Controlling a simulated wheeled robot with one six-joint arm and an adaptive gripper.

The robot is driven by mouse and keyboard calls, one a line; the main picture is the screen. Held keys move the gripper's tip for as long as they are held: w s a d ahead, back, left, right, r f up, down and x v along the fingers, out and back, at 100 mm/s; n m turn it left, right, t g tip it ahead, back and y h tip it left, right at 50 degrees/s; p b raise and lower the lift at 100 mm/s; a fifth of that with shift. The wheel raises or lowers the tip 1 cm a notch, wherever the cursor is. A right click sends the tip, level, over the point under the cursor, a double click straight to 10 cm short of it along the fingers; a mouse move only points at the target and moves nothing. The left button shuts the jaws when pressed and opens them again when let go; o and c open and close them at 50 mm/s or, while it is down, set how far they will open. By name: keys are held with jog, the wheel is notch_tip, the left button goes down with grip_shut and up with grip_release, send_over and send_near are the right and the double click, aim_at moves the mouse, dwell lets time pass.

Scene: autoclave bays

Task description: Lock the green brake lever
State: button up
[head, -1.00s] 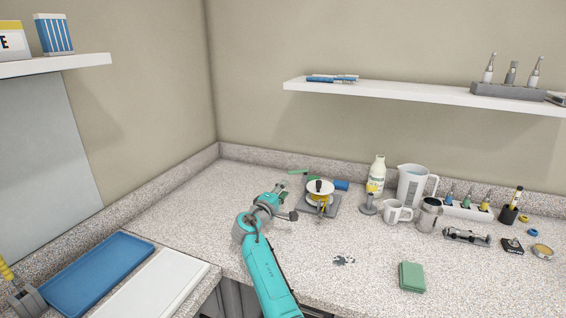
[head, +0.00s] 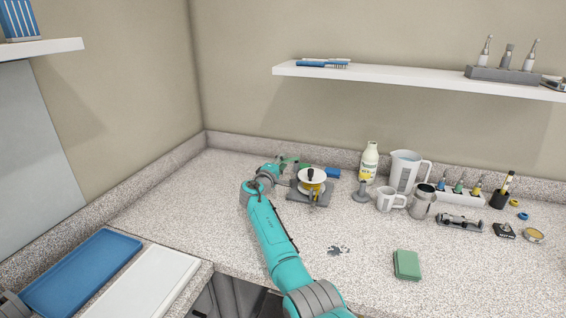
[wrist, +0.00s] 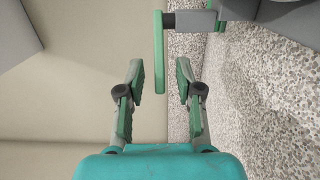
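The green brake lever (wrist: 158,52) shows upright in the wrist view, joined at its right to a dark and grey shaft (wrist: 190,20). My gripper (wrist: 159,68) is open, with one green-padded finger on each side of the lever's lower end in the picture. A gap shows on both sides, and I cannot tell whether the lever is within the fingers' reach in depth. In the head view the winder-like device with a white disc (head: 312,177) stands on a grey base (head: 297,193). My gripper is at its left, partly hidden, and the lever is hard to tell from the gripper there.
A blue block (head: 332,172) lies behind the device. A bottle (head: 368,162), a jug (head: 405,172) and mugs stand to its right. A green sponge-like block (head: 406,265) lies in front. A blue tray (head: 80,275) and a white tray (head: 145,288) are at left. The central counter is mostly clear.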

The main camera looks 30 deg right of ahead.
jog(key=shift+w+d, duration=0.3)
jog(key=shift+d, duration=0.25)
grip_shut()
